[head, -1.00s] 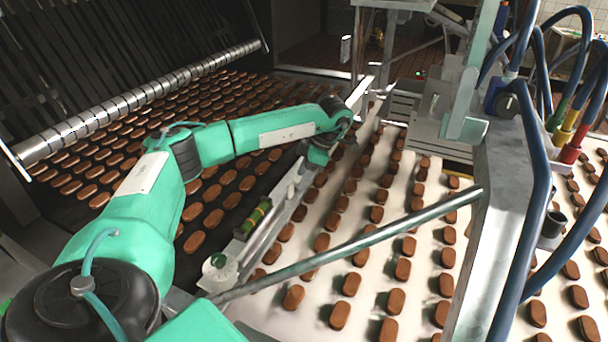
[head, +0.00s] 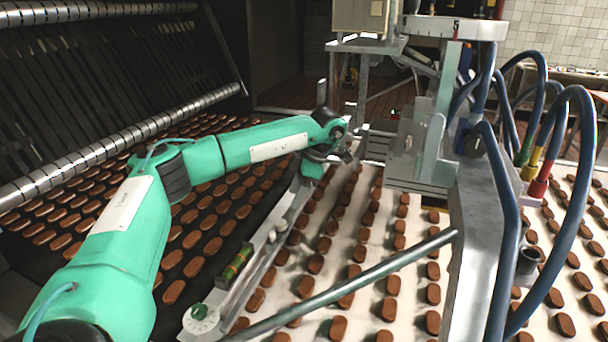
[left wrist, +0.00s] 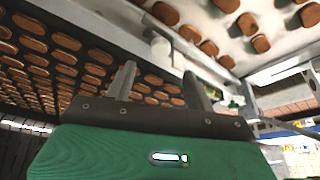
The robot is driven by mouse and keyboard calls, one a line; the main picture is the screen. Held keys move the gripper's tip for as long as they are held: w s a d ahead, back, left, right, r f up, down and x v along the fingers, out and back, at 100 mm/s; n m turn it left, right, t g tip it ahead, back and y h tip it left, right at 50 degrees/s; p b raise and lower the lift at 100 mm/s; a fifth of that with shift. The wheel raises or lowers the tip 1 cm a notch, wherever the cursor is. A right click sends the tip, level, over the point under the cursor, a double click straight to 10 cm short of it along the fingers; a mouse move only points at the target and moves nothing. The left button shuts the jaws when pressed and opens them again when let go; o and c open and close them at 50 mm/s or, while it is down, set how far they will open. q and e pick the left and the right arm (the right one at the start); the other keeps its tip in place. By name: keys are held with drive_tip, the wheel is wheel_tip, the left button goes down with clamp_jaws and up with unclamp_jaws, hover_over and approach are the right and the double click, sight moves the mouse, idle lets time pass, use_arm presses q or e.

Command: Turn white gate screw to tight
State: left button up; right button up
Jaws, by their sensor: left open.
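A white rail (head: 257,268) runs along the seam between the dark belt and the pale belt. Small white upright cylinders (head: 282,226) stand on it, and a white round dial with a green centre (head: 200,318) sits at its near end. I cannot tell for sure which of these is the white gate screw. My right gripper is out of view.
Brown biscuits cover the dark belt (head: 190,218) and the pale belt (head: 365,300). A grey metal bar (head: 370,275) crosses in front. A machine frame (head: 475,225) with blue hoses (head: 508,215) stands at right. A metal roller (head: 130,130) spans the left.

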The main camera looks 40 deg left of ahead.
use_arm(q)
drive_tip(key=shift+v, duration=2.5)
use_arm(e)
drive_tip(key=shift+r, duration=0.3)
